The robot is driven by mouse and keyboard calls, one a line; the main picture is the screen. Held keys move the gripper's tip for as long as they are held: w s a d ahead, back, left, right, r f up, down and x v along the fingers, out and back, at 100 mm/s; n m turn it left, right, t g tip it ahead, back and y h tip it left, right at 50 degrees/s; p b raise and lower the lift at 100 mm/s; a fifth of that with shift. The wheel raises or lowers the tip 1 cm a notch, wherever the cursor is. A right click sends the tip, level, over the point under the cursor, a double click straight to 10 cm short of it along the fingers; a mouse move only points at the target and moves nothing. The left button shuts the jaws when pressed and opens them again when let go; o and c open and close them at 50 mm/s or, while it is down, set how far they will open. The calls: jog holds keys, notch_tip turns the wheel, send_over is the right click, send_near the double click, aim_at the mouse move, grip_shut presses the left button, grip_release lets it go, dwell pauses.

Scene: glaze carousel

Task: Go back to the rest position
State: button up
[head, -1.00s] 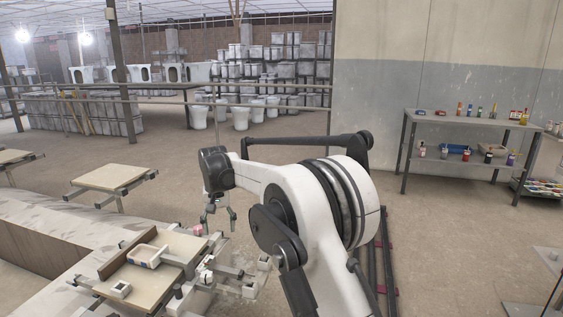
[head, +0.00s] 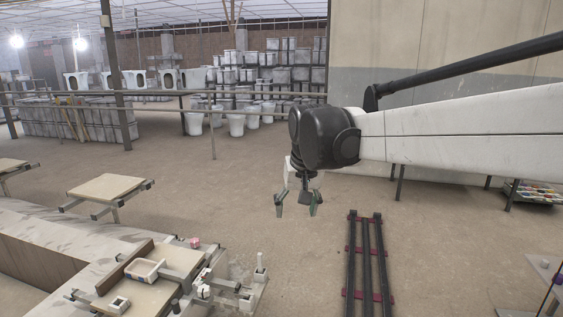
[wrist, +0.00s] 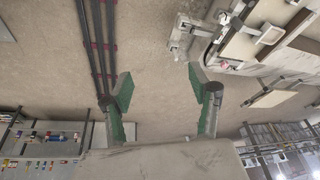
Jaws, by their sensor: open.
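My gripper (head: 296,205) hangs from the end of my raised arm, above the open floor between the carousel platforms and the floor rail. Its two green-padded fingers are spread apart with nothing between them. In the wrist view my gripper (wrist: 160,95) is also open and empty, with bare floor behind the fingertips.
A wooden carousel board (head: 172,262) with a white basin (head: 146,270) is at lower left. Another board (head: 108,187) stands behind it. The dark floor rail (head: 366,265) lies right of my gripper. Stacked toilets and a railing (head: 212,105) are far back. The middle floor is clear.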

jog(key=s+d+r+t+p, duration=0.2)
jog(key=s+d, duration=0.8)
jog(key=s, duration=0.3)
jog(key=s+d+f+p, duration=0.1)
jog(key=s+d+f, duration=0.1)
jog(key=s, duration=0.5)
jog(key=s+d+f+m+t+h+p, duration=0.1)
jog(key=s+d+f, duration=0.2)
jog(key=s, duration=0.4)
jog(key=shift+d+m+t+p, duration=0.3)
jog(key=shift+d, duration=0.35)
jog(key=shift+a, duration=0.1)
